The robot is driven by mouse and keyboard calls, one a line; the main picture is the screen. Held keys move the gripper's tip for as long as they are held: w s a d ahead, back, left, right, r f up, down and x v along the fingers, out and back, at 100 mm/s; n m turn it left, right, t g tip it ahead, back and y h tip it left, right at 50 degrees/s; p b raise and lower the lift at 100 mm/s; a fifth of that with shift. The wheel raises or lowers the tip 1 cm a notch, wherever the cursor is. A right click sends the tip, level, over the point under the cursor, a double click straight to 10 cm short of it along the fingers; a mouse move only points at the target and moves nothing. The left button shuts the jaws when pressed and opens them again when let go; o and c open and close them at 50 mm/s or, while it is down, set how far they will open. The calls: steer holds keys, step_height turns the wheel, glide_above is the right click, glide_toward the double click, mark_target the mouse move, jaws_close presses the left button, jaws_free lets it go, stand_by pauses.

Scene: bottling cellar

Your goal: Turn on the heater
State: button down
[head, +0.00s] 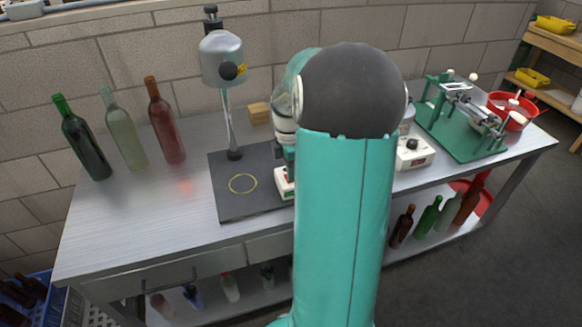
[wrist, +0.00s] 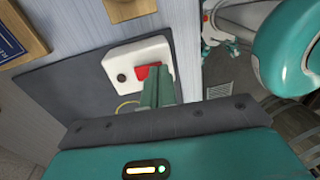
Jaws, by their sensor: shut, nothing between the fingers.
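A white switch box (wrist: 122,54) with a red rocker (wrist: 142,72) and a dark round knob lies on the dark mat (wrist: 60,85) in the wrist view. In the head view the box (head: 283,186) shows partly, behind my arm. A grey domed heater head (head: 222,60) with a black knob and a yellow warning label hangs on a stand above the mat. My gripper (wrist: 155,72) is shut and empty, its tips at the rocker and covering part of it. I cannot tell whether they touch it or which way the rocker is tipped.
Bottles (head: 127,135) stand on the left of the steel bench (head: 130,225). A second white box with a black knob (head: 415,153) and a green bench device (head: 462,115) stand right of my arm. A wooden block (head: 258,112) lies behind the mat.

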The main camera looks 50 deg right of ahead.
steer(key=shift+s+f, duration=0.1)
steer(key=shift+f, duration=0.1)
stand_by(0.4)
steer(key=shift+w+d+r, duration=0.1)
steer(key=shift+w+d, duration=0.2)
steer(key=shift+w, duration=0.45)
steer(key=shift+r, duration=0.25)
